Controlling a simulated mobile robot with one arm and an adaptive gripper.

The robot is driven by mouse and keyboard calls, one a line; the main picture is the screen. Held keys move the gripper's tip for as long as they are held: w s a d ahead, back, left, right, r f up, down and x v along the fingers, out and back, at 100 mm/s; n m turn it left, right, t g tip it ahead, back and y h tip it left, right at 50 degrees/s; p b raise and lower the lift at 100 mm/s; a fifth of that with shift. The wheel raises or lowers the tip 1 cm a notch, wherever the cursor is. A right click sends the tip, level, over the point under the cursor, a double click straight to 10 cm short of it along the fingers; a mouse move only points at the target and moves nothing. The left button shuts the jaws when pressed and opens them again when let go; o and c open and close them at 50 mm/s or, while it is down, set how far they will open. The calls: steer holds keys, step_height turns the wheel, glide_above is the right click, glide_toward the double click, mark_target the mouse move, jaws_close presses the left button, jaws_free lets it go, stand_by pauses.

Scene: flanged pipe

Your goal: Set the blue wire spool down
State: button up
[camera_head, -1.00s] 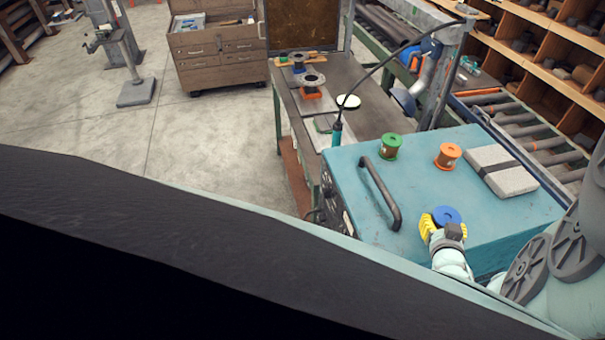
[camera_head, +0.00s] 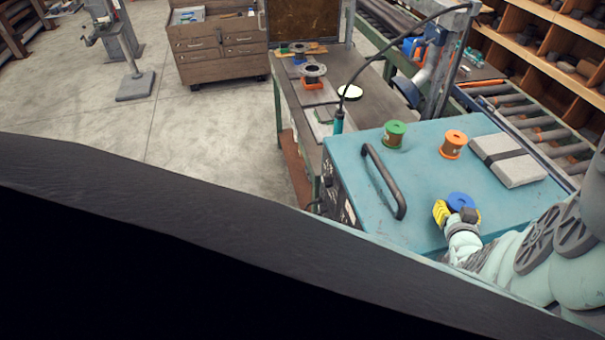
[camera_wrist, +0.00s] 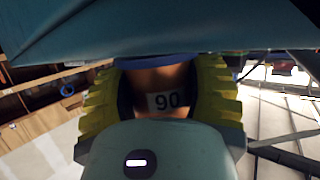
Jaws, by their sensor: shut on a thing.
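The blue wire spool (camera_head: 461,202) is in my gripper (camera_head: 457,213) over the near right part of the teal cabinet top (camera_head: 420,210). Only its blue flange shows in the head view. In the wrist view, the spool's copper-coloured winding with a "90" label (camera_wrist: 166,98) sits between the yellow fingers of my gripper (camera_wrist: 160,97). The fingers press on both sides of it. A strip of its blue flange shows by the teal surface. I cannot tell whether the spool touches the top.
A green spool (camera_head: 394,134) and an orange spool (camera_head: 453,144) stand on the cabinet's far side. A grey strapped block (camera_head: 507,160) lies at right. A black handle (camera_head: 384,182) rises at left. The top between handle and spools is clear.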

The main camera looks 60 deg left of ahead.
steer(key=shift+w+f, duration=0.2)
steer(key=shift+f, duration=0.1)
steer(key=o, duration=1.3)
